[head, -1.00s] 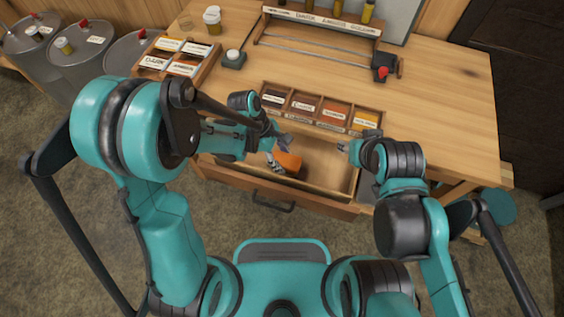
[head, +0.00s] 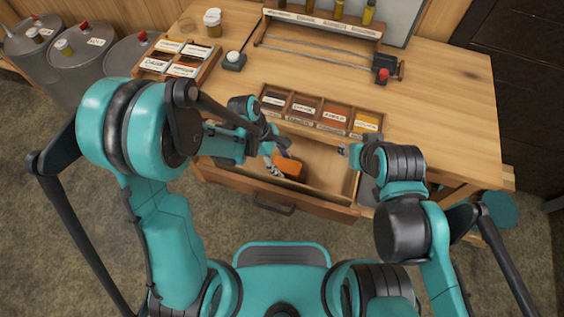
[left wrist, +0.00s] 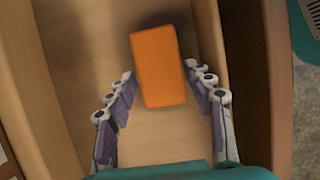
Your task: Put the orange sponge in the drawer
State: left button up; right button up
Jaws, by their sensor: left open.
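The orange sponge (head: 289,168) is inside the open drawer (head: 325,178), in its left part. In the left wrist view the sponge (left wrist: 159,62) lies slightly askew over the drawer's wooden floor (left wrist: 75,60), near a side wall. My left gripper (head: 272,161) reaches into the drawer beside the sponge. Its fingers are spread, with the sponge's near end between and just beyond the fingertips (left wrist: 160,82), and gaps show on both sides. My right gripper (head: 345,150) is over the right part of the drawer, apart from the sponge; its fingers are too small to judge.
A compartment box with labelled colour samples (head: 322,110) stands on the table (head: 450,110) behind the drawer. A second labelled tray (head: 180,60), jars (head: 213,22) and a rack (head: 325,30) stand farther back. The drawer's middle and right floor look clear.

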pick_arm(q)
jog(key=p+v, duration=0.4)
jog(key=v, duration=0.6)
jog(key=s+a+r+m+t+y, duration=0.2)
jog(key=s+a+r+m+t, duration=0.1)
jog(key=a+r+m, duration=0.3)
jog(key=s+a+r+m+t+y, duration=0.2)
jog(key=a+r+m+t, duration=0.3)
jog(key=a+m, duration=0.3)
jog(key=shift+s+r+t, duration=0.3)
jog(key=shift+s+r, duration=0.5)
jog(key=shift+d, duration=0.1)
jog(key=shift+f, duration=0.15)
